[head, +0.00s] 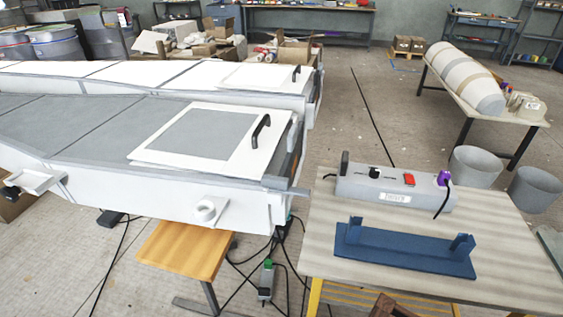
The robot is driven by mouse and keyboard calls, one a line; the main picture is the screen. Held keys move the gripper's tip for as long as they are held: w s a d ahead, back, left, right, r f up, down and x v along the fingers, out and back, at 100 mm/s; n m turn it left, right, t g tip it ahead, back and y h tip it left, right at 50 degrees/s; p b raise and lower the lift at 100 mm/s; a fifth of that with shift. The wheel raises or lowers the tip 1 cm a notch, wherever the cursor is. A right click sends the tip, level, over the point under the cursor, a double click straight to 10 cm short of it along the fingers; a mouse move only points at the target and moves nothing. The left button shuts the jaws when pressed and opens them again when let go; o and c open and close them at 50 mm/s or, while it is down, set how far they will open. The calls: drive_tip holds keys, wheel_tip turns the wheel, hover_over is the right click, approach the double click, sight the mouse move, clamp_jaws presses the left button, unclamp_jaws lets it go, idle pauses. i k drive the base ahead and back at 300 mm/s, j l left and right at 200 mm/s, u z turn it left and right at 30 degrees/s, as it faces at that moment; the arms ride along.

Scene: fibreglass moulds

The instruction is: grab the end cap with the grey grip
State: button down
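I cannot make out an end cap with a grey grip for certain. Two flat panels lie on the long white moulds: the near panel (205,134), white-rimmed with a grey middle, has an upright black handle (261,131). The far panel (262,77) is white and also has a black handle (296,74). A small round white fitting (205,211) sits on the near mould's side wall. A white bracket-like piece (36,181) juts from that wall at the left. My gripper is not in view.
A front-right table (500,282) holds a grey device (395,190) with a red switch and a dark blue cradle (403,249). An orange-brown bench (184,250) and cables stand below the mould. Two grey buckets (534,190) are at the right. Floor (375,110) is open behind.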

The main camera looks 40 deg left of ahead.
sight(289, 169)
drive_tip(key=u, duration=1.45)
drive_tip(key=i+j, duration=0.55)
drive_tip(key=j, duration=0.15)
drive_tip(key=k+u, duration=0.05)
